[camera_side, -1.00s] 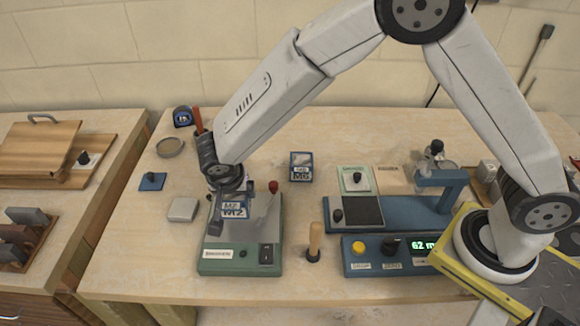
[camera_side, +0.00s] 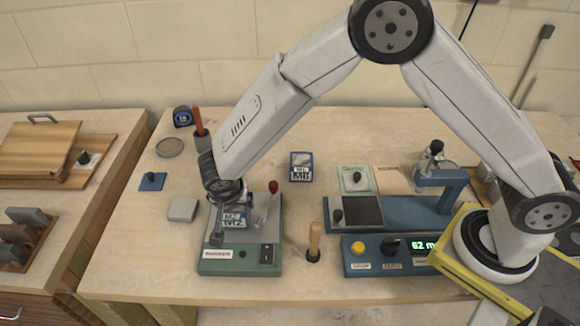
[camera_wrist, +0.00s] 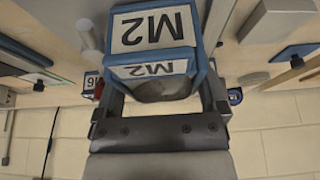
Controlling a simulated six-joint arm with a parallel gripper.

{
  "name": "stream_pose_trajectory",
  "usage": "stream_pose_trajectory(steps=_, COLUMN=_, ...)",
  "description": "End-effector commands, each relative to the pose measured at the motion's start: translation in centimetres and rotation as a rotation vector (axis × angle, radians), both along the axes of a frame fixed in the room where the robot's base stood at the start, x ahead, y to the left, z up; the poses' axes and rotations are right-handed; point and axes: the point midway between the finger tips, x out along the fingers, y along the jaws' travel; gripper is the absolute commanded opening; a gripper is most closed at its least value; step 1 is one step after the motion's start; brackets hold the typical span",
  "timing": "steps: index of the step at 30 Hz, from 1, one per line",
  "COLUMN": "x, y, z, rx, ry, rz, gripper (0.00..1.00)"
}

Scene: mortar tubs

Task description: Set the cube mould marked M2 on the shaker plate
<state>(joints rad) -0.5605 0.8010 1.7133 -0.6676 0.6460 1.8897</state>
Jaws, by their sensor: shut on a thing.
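The cube mould marked M2 (camera_side: 235,216) is a small blue-sided box with white labels. It also shows in the wrist view (camera_wrist: 152,30), with M2 readable on two faces. My gripper (camera_side: 231,226) is shut on it, one finger on either side. The shaker (camera_side: 241,256) has a green base, a pale top plate, a black switch and a red-knobbed lever. The mould is over the rear part of its plate, roughly level. I cannot tell whether its underside touches the plate.
A second blue mould (camera_side: 301,167) stands behind and right of the shaker. The red-knobbed lever (camera_side: 271,199) rises close to the mould's right. A wooden tamper (camera_side: 314,240) and a blue scale unit (camera_side: 388,254) are to the right. A grey block (camera_side: 183,209) lies left.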

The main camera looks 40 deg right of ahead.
Motion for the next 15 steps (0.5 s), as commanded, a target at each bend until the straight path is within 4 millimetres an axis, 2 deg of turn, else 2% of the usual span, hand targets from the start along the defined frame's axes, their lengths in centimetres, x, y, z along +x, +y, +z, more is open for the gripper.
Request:
stream_pose_trajectory(steps=2, x=0.04, y=0.02, z=-0.14, rx=0.001, ry=-0.001, rz=0.000, gripper=0.00)
stream_pose_trajectory(steps=3, x=0.00, y=0.00, z=-0.23, rx=0.000, ry=0.000, rz=0.000, gripper=0.97)
stream_pose_trajectory(steps=4, x=0.00, y=0.00, z=-0.22, rx=0.000, ry=0.000, rz=0.000, gripper=1.00)
stream_pose_trajectory(steps=15, x=0.01, y=0.01, z=0.11, rx=0.001, ry=-0.001, rz=0.000, gripper=1.00)
